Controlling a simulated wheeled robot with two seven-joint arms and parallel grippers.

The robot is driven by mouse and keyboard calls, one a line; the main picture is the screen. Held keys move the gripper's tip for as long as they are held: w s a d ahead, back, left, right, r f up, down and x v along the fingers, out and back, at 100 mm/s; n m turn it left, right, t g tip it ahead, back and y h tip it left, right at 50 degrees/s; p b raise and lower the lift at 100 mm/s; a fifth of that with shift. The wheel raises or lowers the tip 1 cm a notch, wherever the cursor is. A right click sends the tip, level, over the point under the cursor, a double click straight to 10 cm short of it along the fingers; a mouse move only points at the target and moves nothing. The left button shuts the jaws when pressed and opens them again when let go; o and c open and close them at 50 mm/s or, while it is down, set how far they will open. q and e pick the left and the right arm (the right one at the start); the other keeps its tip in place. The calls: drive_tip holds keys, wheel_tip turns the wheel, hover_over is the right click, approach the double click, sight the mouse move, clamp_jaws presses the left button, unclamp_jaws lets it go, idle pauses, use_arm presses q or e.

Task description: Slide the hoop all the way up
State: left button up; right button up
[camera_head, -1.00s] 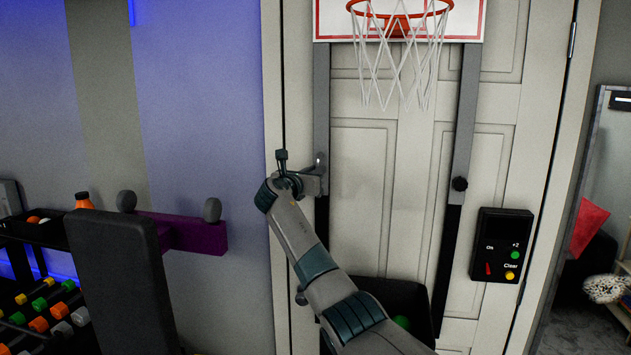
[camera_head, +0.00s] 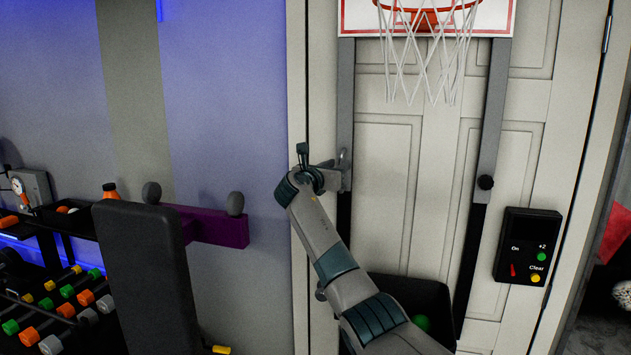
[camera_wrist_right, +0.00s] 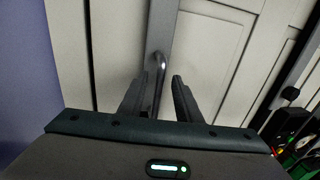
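The basketball hoop (camera_head: 428,18) has an orange rim and white net on a white backboard (camera_head: 360,18), cut off by the top edge of the head view. My right gripper (camera_head: 338,174) is at the lower part of the left rail. In the right wrist view, my right gripper's fingers (camera_wrist_right: 158,92) are apart, with a shiny metal handle (camera_wrist_right: 160,65) between them, nearer the left finger. Contact is unclear. My left gripper is out of view.
A black control box (camera_head: 527,245) hangs on the door at the right. A black bin (camera_head: 415,295) with a green ball stands low behind my right arm. A black bench backrest (camera_head: 145,275), purple bar (camera_head: 215,228) and dumbbell rack (camera_head: 65,300) are on the left.

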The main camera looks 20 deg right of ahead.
drive_tip(key=b+v, duration=0.7)
drive_tip(key=v, duration=0.9)
drive_tip(key=shift+a, duration=0.1)
